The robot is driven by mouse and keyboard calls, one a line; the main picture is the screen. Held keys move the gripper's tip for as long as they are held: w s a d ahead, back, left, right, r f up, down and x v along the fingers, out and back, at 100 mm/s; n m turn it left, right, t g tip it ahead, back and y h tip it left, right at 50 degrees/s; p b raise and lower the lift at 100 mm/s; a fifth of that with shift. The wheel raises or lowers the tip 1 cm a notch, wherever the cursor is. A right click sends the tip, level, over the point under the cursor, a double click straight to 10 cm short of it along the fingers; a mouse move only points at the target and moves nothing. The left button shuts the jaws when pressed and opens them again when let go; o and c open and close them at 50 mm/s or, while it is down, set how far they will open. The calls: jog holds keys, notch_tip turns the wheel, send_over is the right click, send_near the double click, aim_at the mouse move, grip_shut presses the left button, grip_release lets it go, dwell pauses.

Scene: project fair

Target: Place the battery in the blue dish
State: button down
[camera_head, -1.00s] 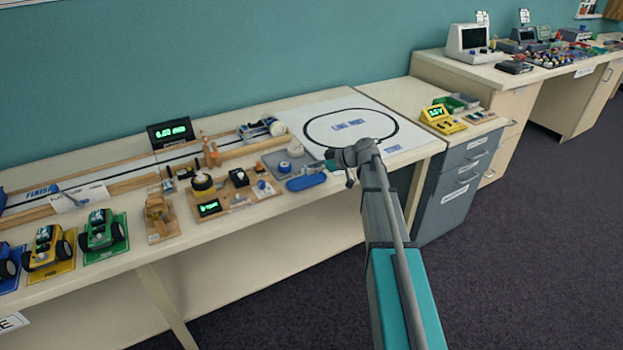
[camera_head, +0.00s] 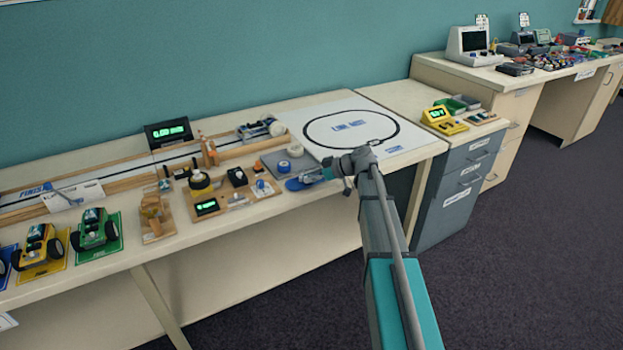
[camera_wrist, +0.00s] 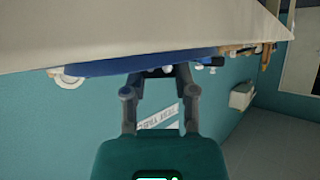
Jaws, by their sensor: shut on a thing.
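The blue dish (camera_head: 294,184) is a shallow oblong tray near the front edge of the long table. It shows edge-on as a blue band in the wrist view (camera_wrist: 105,67). My gripper (camera_head: 312,177) is low over the right part of the dish and covers some of it. In the wrist view my gripper (camera_wrist: 156,73) has its fingertips close together at the dish, shut on a small, mostly hidden thing, taken as the battery. I cannot tell whether that thing touches the dish floor.
The white line-robot sheet (camera_head: 390,143) lies to the right. The table's front edge is close to the dish.

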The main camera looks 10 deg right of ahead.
jog(key=shift+f, duration=0.2)
jog(key=shift+c, duration=2)
grip_release()
jog(key=shift+d, duration=0.1)
jog(key=shift+r, duration=0.25)
jog(key=shift+s+d+r, duration=0.1)
jog(key=shift+d+r, duration=0.05)
jog(key=p+v, duration=0.5)
jog(key=v, duration=0.6)
jog(key=shift+d+p, duration=0.2)
jog(key=shift+p, duration=0.2)
jog(key=shift+s, duration=0.1)
